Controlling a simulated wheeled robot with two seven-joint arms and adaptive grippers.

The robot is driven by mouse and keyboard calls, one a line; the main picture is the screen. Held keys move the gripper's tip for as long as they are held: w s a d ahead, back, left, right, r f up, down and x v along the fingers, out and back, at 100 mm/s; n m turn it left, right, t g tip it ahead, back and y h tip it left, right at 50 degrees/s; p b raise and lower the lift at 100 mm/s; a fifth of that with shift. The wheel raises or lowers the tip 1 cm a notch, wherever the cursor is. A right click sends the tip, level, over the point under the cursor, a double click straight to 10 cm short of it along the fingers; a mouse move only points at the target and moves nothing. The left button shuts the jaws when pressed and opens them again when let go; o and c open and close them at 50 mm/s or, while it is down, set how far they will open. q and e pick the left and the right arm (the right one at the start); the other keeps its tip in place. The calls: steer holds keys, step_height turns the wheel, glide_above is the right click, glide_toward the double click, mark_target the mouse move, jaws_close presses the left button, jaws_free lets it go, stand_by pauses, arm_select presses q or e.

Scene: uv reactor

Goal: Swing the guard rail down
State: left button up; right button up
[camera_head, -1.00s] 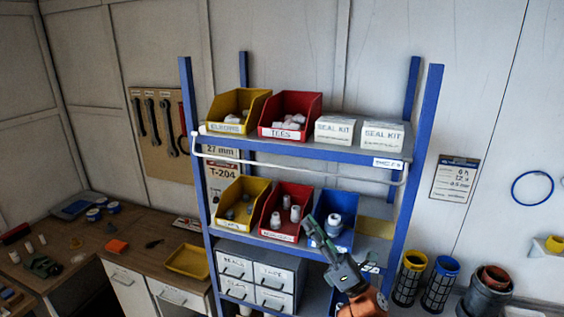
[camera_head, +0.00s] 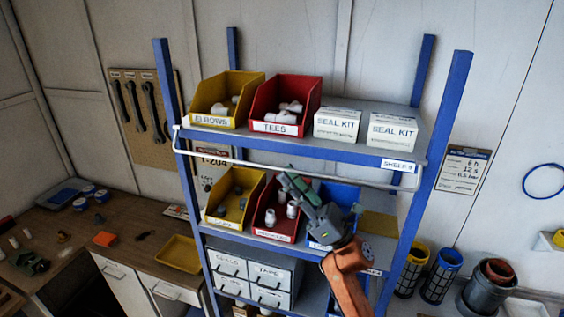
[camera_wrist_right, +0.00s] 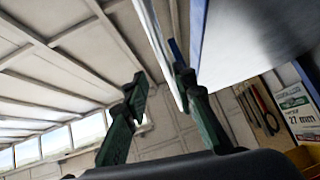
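The guard rail (camera_head: 235,160) is a thin white bar across the front of the blue rack, running just below the front edge of the top shelf (camera_head: 300,141). In the right wrist view the rail (camera_wrist_right: 161,45) runs up close beside the right-hand finger, on the inner side of the opening. My right gripper (camera_head: 290,180) is at the middle of the rail, in front of the lower bins. Its fingers stand apart in the wrist view (camera_wrist_right: 160,85), not closed on the rail. Whether a finger touches the rail is unclear. My left gripper is out of view.
The top shelf holds a yellow bin (camera_head: 225,100), a red bin (camera_head: 285,105) and two seal kit boxes (camera_head: 337,125). Below are more bins, partly behind my right arm, and a grey drawer unit (camera_head: 250,275). A workbench (camera_head: 130,225) stands at left.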

mark_target(281, 169)
steer(key=p+x, duration=0.1)
steer(key=x, duration=0.2)
steer(key=shift+w+f, duration=0.15)
steer(key=shift+w+a, duration=0.1)
steer(key=shift+a, duration=0.1)
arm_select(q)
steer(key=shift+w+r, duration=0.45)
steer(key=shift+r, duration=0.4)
arm_select(e)
jaws_close()
